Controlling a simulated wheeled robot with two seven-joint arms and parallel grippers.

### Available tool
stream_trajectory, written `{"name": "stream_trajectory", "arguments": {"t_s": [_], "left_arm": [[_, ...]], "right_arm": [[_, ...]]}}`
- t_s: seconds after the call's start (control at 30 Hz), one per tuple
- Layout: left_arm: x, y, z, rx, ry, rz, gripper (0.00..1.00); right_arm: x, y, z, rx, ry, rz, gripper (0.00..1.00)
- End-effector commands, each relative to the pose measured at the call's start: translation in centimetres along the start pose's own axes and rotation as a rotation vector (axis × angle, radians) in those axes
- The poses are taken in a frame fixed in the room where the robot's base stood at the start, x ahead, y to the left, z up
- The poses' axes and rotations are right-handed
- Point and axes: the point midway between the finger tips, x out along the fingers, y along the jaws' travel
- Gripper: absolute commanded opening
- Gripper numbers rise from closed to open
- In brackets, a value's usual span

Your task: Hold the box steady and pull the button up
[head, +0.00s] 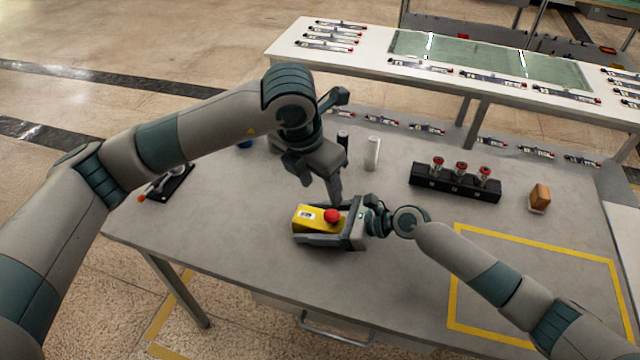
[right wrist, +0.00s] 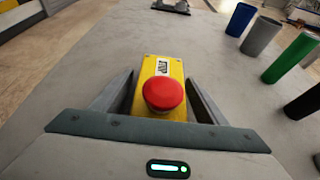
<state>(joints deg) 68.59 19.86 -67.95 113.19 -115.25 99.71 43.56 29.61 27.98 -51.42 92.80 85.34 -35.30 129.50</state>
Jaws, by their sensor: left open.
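The yellow box (head: 307,215) with a red button (head: 332,215) on top sits on the grey table. In the right wrist view the box (right wrist: 162,67) lies between my right gripper's two fingers, and the red button (right wrist: 163,93) faces the camera. My right gripper (head: 322,238) comes from the right and is shut on the box, one finger along its near side; the far finger is hidden. My left gripper (head: 336,199) is open, pointing down just above and behind the button.
A white cylinder (head: 373,153) and a black cylinder (head: 343,140) stand behind the box. A black block with red-topped pieces (head: 455,184) and a brown block (head: 540,197) are at the right. A yellow taped outline (head: 455,290) marks bare table at the front right.

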Motion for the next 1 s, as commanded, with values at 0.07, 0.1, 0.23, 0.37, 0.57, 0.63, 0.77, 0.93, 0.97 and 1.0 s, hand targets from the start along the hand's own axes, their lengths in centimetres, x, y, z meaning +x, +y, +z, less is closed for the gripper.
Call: {"name": "stream_trajectory", "arguments": {"t_s": [0.07, 0.1, 0.23, 0.37, 0.57, 0.63, 0.77, 0.93, 0.97, 1.0], "left_arm": [[0.0, 0.0, 0.0, 0.0, 0.0, 0.0, 0.52], [0.0, 0.0, 0.0, 0.0, 0.0, 0.0, 0.52], [0.0, 0.0, 0.0, 0.0, 0.0, 0.0, 0.52], [0.0, 0.0, 0.0, 0.0, 0.0, 0.0, 0.52], [0.0, 0.0, 0.0, 0.0, 0.0, 0.0, 0.52], [0.0, 0.0, 0.0, 0.0, 0.0, 0.0, 0.52], [0.0, 0.0, 0.0, 0.0, 0.0, 0.0, 0.52], [0.0, 0.0, 0.0, 0.0, 0.0, 0.0, 0.52], [0.0, 0.0, 0.0, 0.0, 0.0, 0.0, 0.52], [0.0, 0.0, 0.0, 0.0, 0.0, 0.0, 0.52]], "right_arm": [[0.0, 0.0, 0.0, 0.0, 0.0, 0.0, 0.69], [0.0, 0.0, 0.0, 0.0, 0.0, 0.0, 0.69], [0.0, 0.0, 0.0, 0.0, 0.0, 0.0, 0.69], [-0.2, 0.0, 0.0, 0.0, 0.0, 0.0, 0.69], [-1.6, -0.1, 0.0, 0.0, 0.0, -0.001, 0.69], [-2.5, 0.0, -0.1, 0.0, 0.002, -0.001, 0.69], [-4.7, -0.1, -0.1, 0.001, 0.001, -0.002, 0.69], [-7.7, 0.0, -0.2, 0.0, 0.002, -0.001, 0.69], [-8.2, 0.0, -0.2, 0.0, 0.002, -0.001, 0.69], [-8.9, -0.1, -0.1, -0.001, 0.002, -0.002, 0.69]]}}
